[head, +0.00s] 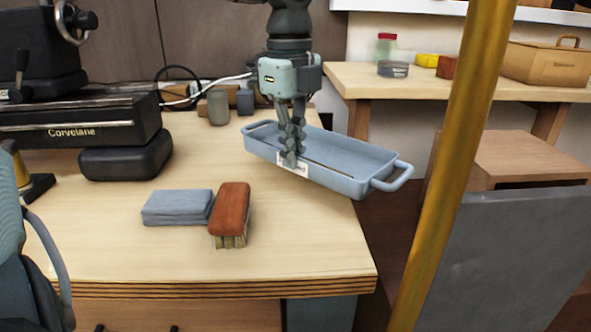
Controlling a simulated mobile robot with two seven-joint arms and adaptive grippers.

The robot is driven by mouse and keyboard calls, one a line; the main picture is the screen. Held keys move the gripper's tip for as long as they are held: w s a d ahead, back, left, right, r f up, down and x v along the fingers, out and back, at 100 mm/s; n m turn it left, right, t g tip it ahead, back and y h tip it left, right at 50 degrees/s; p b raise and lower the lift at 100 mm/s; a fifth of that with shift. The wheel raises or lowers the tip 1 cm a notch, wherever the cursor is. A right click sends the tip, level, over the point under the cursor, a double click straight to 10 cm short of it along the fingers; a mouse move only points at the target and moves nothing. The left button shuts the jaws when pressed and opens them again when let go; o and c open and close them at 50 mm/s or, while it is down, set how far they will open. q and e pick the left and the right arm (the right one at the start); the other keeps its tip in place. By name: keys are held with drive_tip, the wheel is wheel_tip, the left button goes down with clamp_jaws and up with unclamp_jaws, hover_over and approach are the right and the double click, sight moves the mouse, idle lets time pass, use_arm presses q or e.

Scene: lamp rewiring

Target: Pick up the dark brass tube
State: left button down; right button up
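A blue-grey tray (375,160) with a handle at each end sits at the back right of the workbench. A thin dark brownish strip shows inside it along the near wall; it may be the dark brass tube, but it is too small and too hidden to be sure. My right gripper is not in view.
A thick gold-coloured pole (455,160) stands in the right foreground. A red-brown brush (231,205) and folded grey cloth (177,207) lie on the workbench (120,255). A black machine (75,128) stands left; small grey pots (218,107) stand behind. The front left bench is clear.

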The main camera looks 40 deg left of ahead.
sight(296, 170)
use_arm(q)
drive_tip(key=shift+w+d+f, duration=0.2)
drive_tip(key=shift+w+f, duration=0.05)
drive_tip(key=shift+w, duration=0.15)
wheel_tip(296, 170, down, 3)
drive_tip(key=shift+f+p, duration=0.2)
drive_tip(key=shift+p, duration=0.1)
drive_tip(key=shift+f, duration=0.3)
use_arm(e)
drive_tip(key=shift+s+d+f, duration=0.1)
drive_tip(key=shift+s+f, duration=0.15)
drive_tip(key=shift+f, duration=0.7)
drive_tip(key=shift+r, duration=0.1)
use_arm(q)
drive_tip(key=shift+f, duration=0.15)
drive_tip(key=c, duration=2.2)
unclamp_jaws()
drive_tip(key=o, duration=0.5)
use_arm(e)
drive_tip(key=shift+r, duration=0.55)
